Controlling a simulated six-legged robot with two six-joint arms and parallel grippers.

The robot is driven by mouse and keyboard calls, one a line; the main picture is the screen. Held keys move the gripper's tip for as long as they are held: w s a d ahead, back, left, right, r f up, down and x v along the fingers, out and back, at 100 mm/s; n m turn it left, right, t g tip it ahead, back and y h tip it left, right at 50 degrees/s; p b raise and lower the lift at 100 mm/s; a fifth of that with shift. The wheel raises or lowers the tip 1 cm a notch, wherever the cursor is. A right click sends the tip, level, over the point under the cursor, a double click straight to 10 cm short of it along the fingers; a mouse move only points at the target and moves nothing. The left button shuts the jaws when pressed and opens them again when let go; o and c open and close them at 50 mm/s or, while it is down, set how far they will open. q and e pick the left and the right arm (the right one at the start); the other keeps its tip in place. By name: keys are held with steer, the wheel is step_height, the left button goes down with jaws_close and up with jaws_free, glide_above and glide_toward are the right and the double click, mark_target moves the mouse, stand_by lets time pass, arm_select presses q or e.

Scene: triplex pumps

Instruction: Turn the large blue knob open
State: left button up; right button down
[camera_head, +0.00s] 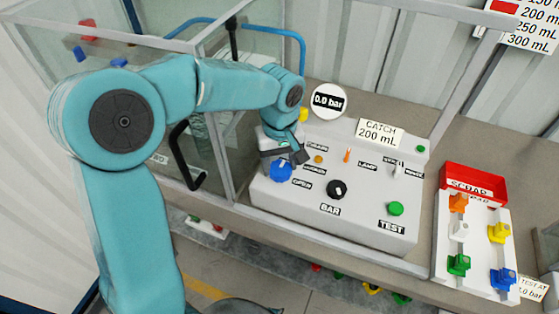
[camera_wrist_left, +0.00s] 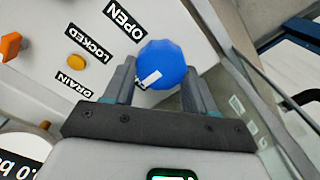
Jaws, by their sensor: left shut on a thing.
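The large blue knob (camera_head: 281,172) sits at the left end of the white control panel (camera_head: 375,228). My left gripper (camera_head: 284,158) reaches down onto it from above and partly hides it. In the left wrist view the blue knob (camera_wrist_left: 165,58) lies between the two fingers of my left gripper (camera_wrist_left: 160,82), which is shut on it. A white mark on the knob points to the lower left there. The labels OPEN (camera_wrist_left: 124,18), LOCKED (camera_wrist_left: 90,46) and DRAIN (camera_wrist_left: 75,88) lie to its left. My right gripper is not in view.
The panel also bears a black knob (camera_head: 337,189), a green button (camera_head: 396,208), an orange lever (camera_head: 347,155) and a gauge reading 0.0 bar (camera_head: 328,100). A red scrap bin (camera_head: 473,182) and a tray of coloured parts (camera_head: 476,235) stand right. A glass-walled frame (camera_head: 222,130) stands left.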

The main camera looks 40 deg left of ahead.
arm_select(q)
steer(key=shift+r, duration=0.1)
steer(key=m, duration=0.4)
steer(key=shift+w+d, duration=0.1)
steer(key=shift+w, duration=0.05)
steer(key=m, duration=0.4)
steer(key=shift+d+r+m+p, duration=0.1)
steer(key=shift+m+p, duration=0.25)
steer(key=shift+m, duration=0.05)
steer(key=m, duration=0.4)
steer(key=shift+d+m+p, duration=0.1)
steer(key=shift+m+p, duration=0.2)
steer(key=shift+m, duration=1.9)
steer(key=shift+m+p, duration=0.3)
steer(key=o, duration=1)
steer(key=shift+d, duration=0.1)
steer(key=shift+o, duration=0.2)
